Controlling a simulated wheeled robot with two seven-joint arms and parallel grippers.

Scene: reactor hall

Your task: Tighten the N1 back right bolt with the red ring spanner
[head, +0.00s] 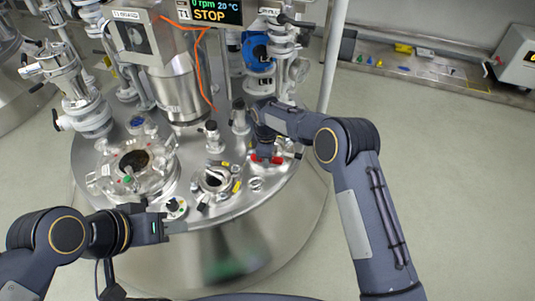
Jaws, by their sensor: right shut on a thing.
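My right gripper (264,150) reaches in from the right over the reactor lid (225,205) and points down. It is shut on a red tool (267,159), which looks like the red ring spanner; only a short red length shows under the fingers. I cannot see whether its ring sits on a bolt. A small open nozzle (213,181) with clamps stands to the left of it. I cannot read which nozzle is N1, and its back right bolt is not distinguishable. My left gripper (178,227) is at the lid's front left edge, seen side-on, its opening unclear.
A large round port (139,165) with bolts around it is on the lid's left. A steel column (181,92) and a blue-bodied valve (258,52) stand behind. A display (210,12) reads STOP.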

